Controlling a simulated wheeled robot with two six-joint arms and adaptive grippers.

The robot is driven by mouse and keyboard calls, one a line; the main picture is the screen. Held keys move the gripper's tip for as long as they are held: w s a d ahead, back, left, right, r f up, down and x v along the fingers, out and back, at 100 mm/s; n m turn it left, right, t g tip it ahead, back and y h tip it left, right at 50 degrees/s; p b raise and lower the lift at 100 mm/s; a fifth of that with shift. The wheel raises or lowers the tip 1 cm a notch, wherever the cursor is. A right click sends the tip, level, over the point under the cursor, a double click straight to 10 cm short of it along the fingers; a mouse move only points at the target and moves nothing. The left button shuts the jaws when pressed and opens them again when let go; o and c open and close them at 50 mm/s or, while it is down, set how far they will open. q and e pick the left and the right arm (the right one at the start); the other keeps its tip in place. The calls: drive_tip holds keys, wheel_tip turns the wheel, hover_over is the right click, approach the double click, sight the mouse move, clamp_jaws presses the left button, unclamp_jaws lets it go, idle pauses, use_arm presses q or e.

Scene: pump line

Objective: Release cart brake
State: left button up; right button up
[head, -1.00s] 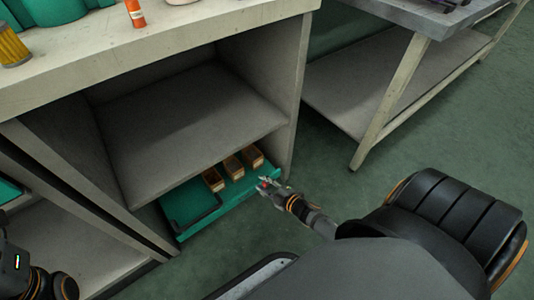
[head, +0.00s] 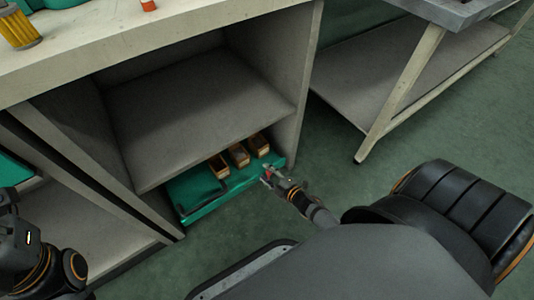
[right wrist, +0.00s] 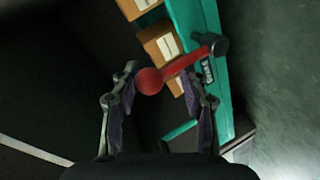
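The green cart (head: 217,204) sits low under the bench shelf, and its green edge also shows in the right wrist view (right wrist: 190,20). A red brake lever with a ball knob (right wrist: 150,81) runs up right to a dark pivot (right wrist: 215,45) on the cart's edge. My right gripper (right wrist: 168,84) is open, with the red knob between its two fingers, nearer the left one; I cannot tell whether either touches it. In the head view the right gripper (head: 268,174) is at the cart's front right corner. Only part of my left arm shows, lower left; its fingers are out of view.
Several tan bins (head: 240,155) stand on the cart. The grey bench shelf (head: 200,105) is above the cart, with the bench's side panel (head: 305,85) to the right. A second table (head: 385,90) stands at upper right. Green floor (head: 340,180) is open between them.

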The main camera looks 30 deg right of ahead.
drive_tip(key=shift+o, duration=0.7)
drive_tip(key=shift+a+r, duration=0.1)
drive_tip(key=v, duration=1.2)
